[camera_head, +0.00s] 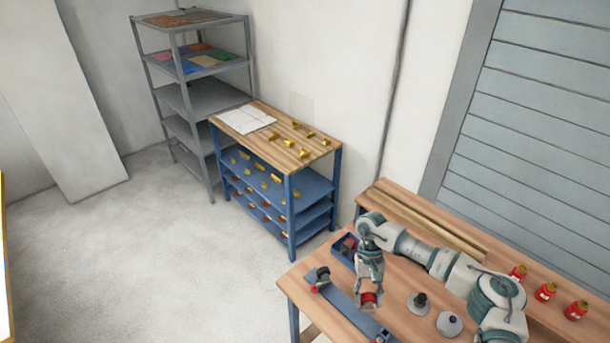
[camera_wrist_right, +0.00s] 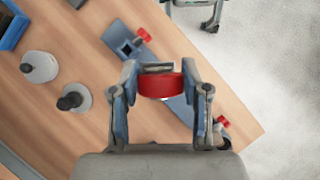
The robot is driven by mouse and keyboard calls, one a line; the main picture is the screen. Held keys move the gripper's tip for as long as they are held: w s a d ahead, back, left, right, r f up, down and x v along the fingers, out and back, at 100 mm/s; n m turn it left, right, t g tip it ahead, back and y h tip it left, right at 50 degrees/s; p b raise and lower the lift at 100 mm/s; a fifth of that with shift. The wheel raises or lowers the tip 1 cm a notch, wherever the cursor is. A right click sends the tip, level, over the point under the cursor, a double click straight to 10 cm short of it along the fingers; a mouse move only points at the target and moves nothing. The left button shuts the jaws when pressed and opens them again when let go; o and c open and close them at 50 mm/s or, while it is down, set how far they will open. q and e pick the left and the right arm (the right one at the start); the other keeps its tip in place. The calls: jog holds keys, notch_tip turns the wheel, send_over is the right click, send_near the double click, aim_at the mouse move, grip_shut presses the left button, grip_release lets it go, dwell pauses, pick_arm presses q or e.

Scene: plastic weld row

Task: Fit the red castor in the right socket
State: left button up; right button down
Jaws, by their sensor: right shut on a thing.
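My right gripper (camera_head: 369,297) is shut on the red castor (camera_head: 369,300), a red wheel that also shows between the fingers in the right wrist view (camera_wrist_right: 160,86). The gripper holds it over the middle of a long blue plate (camera_head: 345,297). In the right wrist view, one end of the plate (camera_wrist_right: 116,38) has a dark square opening (camera_wrist_right: 128,47) beside a red knob (camera_wrist_right: 144,35). A dark fitting with red parts (camera_head: 322,275) sits at the plate's left end in the head view. The gripper hides part of the plate. My left gripper is out of view.
Several red jars (camera_head: 546,291) line the right. A blue-framed shelf bench (camera_head: 290,170) stands beyond.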

jog(key=shift+r, duration=0.15)
jog(key=shift+s+p, duration=0.2)
jog(key=shift+p, duration=0.3)
jog(key=s+d+m+t+y+p, duration=0.2)
jog(key=s+d+m+y+p, duration=0.3)
jog(key=m+p, duration=0.4)
jog(key=shift+m+h, duration=0.4)
jog(key=shift+w+d+f+b, duration=0.2)
jog(key=shift+f+b, duration=0.3)
jog(key=shift+f, duration=0.25)
jog(key=shift+w+d+f+b, duration=0.2)
jog(key=shift+f+b, duration=0.35)
jog(key=shift+f, duration=0.2)
jog(key=shift+w+d+f+b, duration=0.2)
jog(key=shift+f+b, duration=0.3)
jog(key=shift+f, duration=0.25)
jog(key=shift+a, duration=0.1)
jog(key=shift+r+b, duration=0.1)
jog(key=shift+b, duration=0.35)
jog(key=shift+b, duration=0.45)
